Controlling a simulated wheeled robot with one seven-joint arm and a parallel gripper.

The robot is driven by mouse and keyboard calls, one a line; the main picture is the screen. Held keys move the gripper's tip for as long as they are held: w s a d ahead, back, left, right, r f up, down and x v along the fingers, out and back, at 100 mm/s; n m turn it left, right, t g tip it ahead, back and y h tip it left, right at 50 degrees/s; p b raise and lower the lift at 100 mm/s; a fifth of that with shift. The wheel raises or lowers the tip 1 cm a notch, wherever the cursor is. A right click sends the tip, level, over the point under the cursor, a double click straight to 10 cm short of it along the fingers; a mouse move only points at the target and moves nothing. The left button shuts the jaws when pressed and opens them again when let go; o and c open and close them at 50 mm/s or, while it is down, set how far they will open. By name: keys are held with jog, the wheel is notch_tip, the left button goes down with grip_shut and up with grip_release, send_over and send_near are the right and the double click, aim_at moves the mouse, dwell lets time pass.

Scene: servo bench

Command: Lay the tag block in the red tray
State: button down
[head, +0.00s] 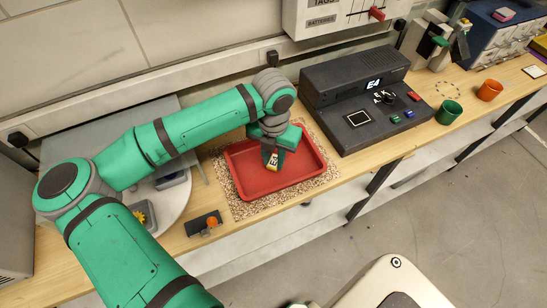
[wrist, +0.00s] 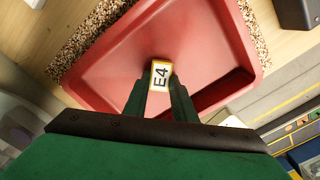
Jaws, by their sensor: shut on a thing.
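The tag block (wrist: 160,76) is a small white block with a yellow edge and the mark E4. It also shows in the head view (head: 273,162). My gripper (wrist: 160,88) is shut on it, with one finger on each side. The red tray (head: 304,154) lies on a speckled mat on the bench, and in the wrist view its floor (wrist: 110,60) spreads beneath the block. The block is over the inside of the tray. I cannot tell whether it touches the tray floor.
A dark console (head: 340,90) marked E4 stands right of the tray. A small dark piece with an orange knob (head: 211,222) lies in front of the speckled mat (head: 238,208). A green cup (head: 449,112) and an orange cup (head: 489,90) stand farther right.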

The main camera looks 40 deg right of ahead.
aim_at(273, 162)
jog(key=shift+f, duration=0.1)
jog(key=c, duration=1.5)
grip_release()
jog(key=shift+o, duration=0.2)
notch_tip(273, 162, up, 12)
